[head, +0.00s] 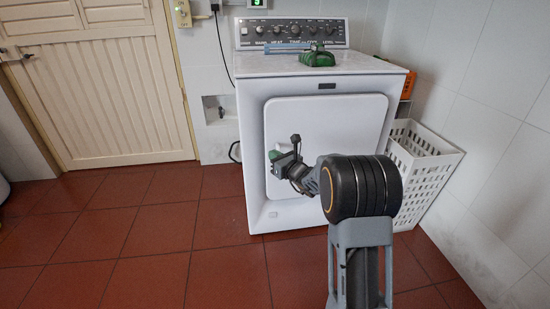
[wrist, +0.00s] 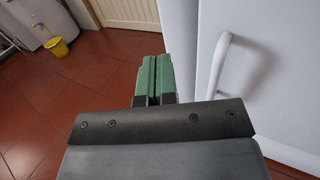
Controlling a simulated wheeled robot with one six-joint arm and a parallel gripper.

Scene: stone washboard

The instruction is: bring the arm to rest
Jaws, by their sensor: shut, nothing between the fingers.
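My gripper (head: 275,155) is in front of the closed door of a white front-loading machine (head: 250,110), near the left side of that door. In the wrist view my gripper (wrist: 153,62) shows its two green fingers shut together with nothing between them. A white curved handle (wrist: 222,65) on the machine stands to the right of the fingers, apart from them in the picture. My arm reaches up from the lower right of the head view and hides part of the machine's lower right front.
A green object (head: 317,58) and a blue-grey bar (head: 290,46) lie on the machine's top. A white slotted basket (head: 422,160) stands to its right by the tiled wall. A yellow bucket (wrist: 56,46) is on the red floor in the wrist view. Floor left of the machine is clear.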

